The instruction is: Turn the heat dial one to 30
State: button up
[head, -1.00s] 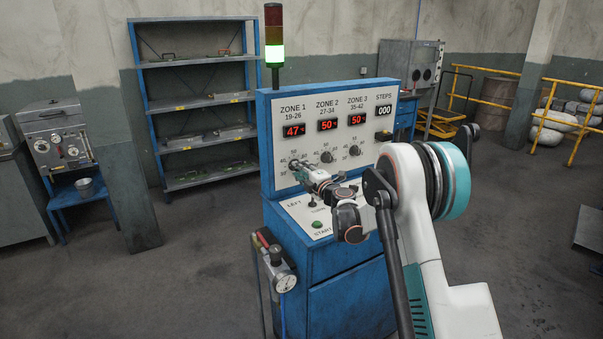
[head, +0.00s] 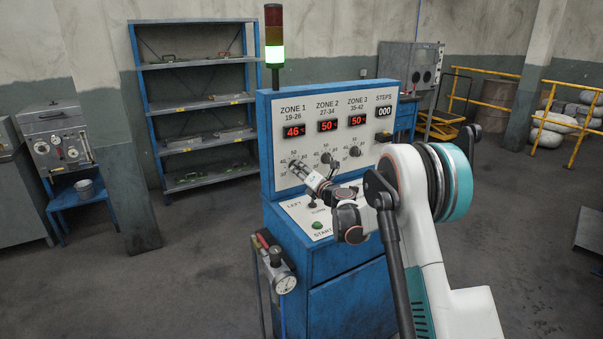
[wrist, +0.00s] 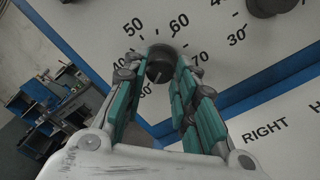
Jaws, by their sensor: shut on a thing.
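The heat dial one (wrist: 160,68) is a dark round knob on the white panel, with numbers printed around it. In the wrist view it sits between the teal-padded fingers of my gripper (wrist: 158,62), which are closed around it. Its pointer is too small to read clearly. In the head view my gripper (head: 294,168) is at the dial under ZONE 1 and hides it. The red ZONE 1 display (head: 294,132) reads 46.
The ZONE 2 dial (head: 326,157) and ZONE 3 dial (head: 354,152) are to the right; both displays read 50. A green START button (head: 317,225) is on the sloped desk below.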

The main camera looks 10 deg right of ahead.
dwell(0.3)
jog(key=o, duration=1.1)
jog(key=v, duration=1.2)
